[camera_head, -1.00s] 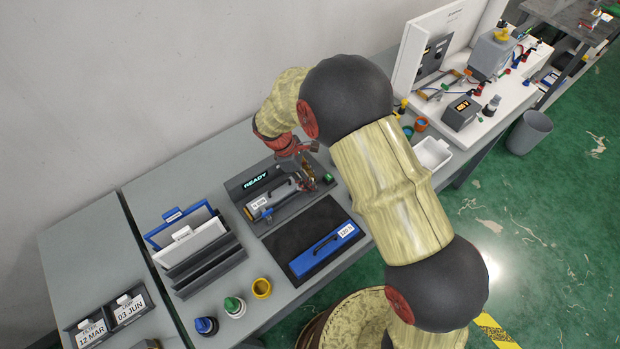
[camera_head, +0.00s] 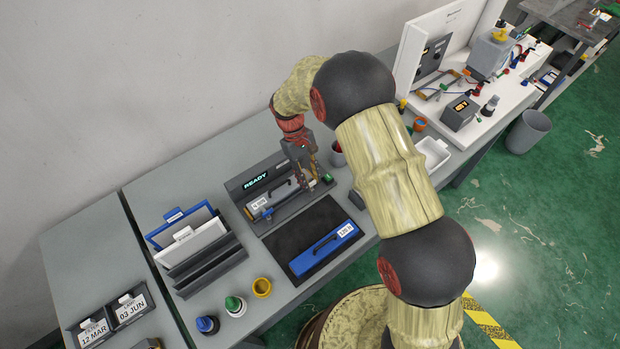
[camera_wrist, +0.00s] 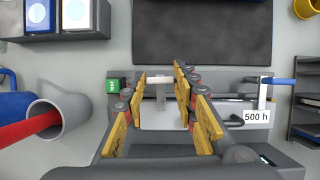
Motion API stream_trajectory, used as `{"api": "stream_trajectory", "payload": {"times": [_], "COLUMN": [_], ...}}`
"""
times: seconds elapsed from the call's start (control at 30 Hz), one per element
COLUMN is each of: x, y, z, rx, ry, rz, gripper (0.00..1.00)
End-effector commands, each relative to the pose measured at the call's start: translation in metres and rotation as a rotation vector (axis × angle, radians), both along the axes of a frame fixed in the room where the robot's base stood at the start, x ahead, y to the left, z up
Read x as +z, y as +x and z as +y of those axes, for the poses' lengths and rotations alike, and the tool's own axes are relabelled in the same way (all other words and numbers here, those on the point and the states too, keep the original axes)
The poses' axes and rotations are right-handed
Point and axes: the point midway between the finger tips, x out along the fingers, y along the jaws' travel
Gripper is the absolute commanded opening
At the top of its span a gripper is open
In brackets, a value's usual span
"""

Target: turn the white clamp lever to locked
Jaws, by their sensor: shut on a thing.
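The white clamp lever (camera_wrist: 158,79) shows between my fingertips in the wrist view. My gripper (camera_wrist: 162,88) has its yellow fingers on either side of the lever and is shut on it. In the head view my gripper (camera_head: 307,184) points down at the right end of the dark machine (camera_head: 238,185), and its fingers hide most of the lever there. The lever's exact angle is hard to tell. The machine's display (camera_head: 256,180) reads READY. A grey cartridge labelled 500 h (camera_wrist: 256,116) lies in the machine. A blue lever (camera_wrist: 281,81) is at its other end.
A green button (camera_wrist: 113,86) sits beside the lever. A grey cup (camera_wrist: 66,112) holding something red stands close by. A blue case (camera_head: 322,250) lies on the dark mat (camera_head: 285,238) in front of the machine. A file rack (camera_head: 208,265) stands left.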

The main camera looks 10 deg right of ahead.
Motion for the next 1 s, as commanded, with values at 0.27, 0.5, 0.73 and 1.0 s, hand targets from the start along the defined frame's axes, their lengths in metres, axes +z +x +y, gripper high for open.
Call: {"api": "stream_trajectory", "payload": {"times": [0.27,0.5,0.73,1.0], "x": [0.0004,0.0004,0.0003,0.0002], "y": [0.001,0.0009,0.0009,0.0005], "z": [0.0,0.0001,0.0001,-0.0002], "rx": [-0.056,-0.061,-0.061,-0.061], "ry": [0.001,0.001,0.001,0.0], "rz": [-0.002,-0.002,-0.002,-0.001], "gripper": [0.03,0.03,0.32,0.47]}}
